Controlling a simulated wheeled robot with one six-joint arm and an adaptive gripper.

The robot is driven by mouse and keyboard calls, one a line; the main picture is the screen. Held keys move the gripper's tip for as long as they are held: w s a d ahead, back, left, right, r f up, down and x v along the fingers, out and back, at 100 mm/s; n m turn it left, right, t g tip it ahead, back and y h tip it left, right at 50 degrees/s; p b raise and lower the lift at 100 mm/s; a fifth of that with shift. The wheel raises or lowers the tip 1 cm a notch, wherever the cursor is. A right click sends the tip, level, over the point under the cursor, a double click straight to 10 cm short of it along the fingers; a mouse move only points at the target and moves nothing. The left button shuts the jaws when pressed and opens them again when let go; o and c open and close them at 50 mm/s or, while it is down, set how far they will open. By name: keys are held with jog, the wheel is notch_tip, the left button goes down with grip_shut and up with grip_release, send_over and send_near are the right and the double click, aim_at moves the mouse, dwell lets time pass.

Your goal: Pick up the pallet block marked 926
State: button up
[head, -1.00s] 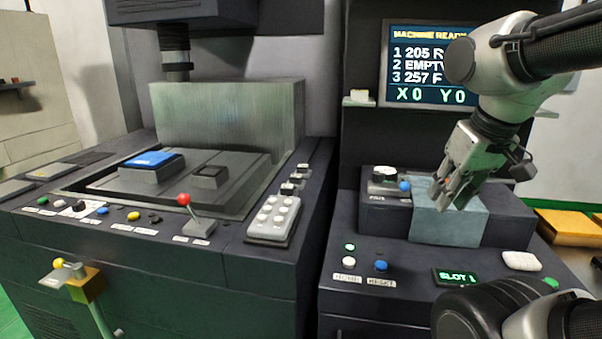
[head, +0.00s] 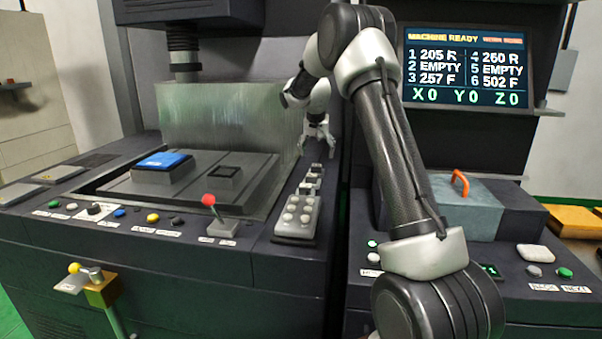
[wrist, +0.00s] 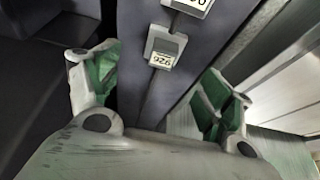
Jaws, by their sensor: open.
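The pallet block marked 926 (wrist: 163,52) shows upside down in the wrist view, a small grey block with a white label, standing on the dark ledge (wrist: 141,75). It lies ahead of and between the fingers of my gripper (wrist: 159,88), apart from them. The gripper is open and empty, its green-padded fingers spread wide. In the head view my gripper (head: 319,152) hangs above the row of small blocks (head: 306,187) on the machine's right ledge. I cannot read the block numbers there.
A second labelled block (wrist: 190,5) stands close beyond the 926 block. A metal wall (wrist: 250,45) runs along the right in the wrist view. A button pad (head: 297,217), a red-knobbed lever (head: 209,200) and a box with an orange handle (head: 462,200) are nearby.

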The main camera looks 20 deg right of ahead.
aim_at(316, 165)
jog(key=f, duration=0.1)
jog(key=w+f, duration=0.1)
jog(key=shift+w+d+f, duration=0.1)
jog(key=shift+w+f, duration=0.2)
jog(key=shift+f, duration=0.05)
jog(key=x, duration=0.5)
jog(key=shift+w+d+f, duration=0.2)
jog(key=shift+d+f, duration=0.05)
jog(key=shift+r, duration=0.1)
jog(key=c, duration=1.5)
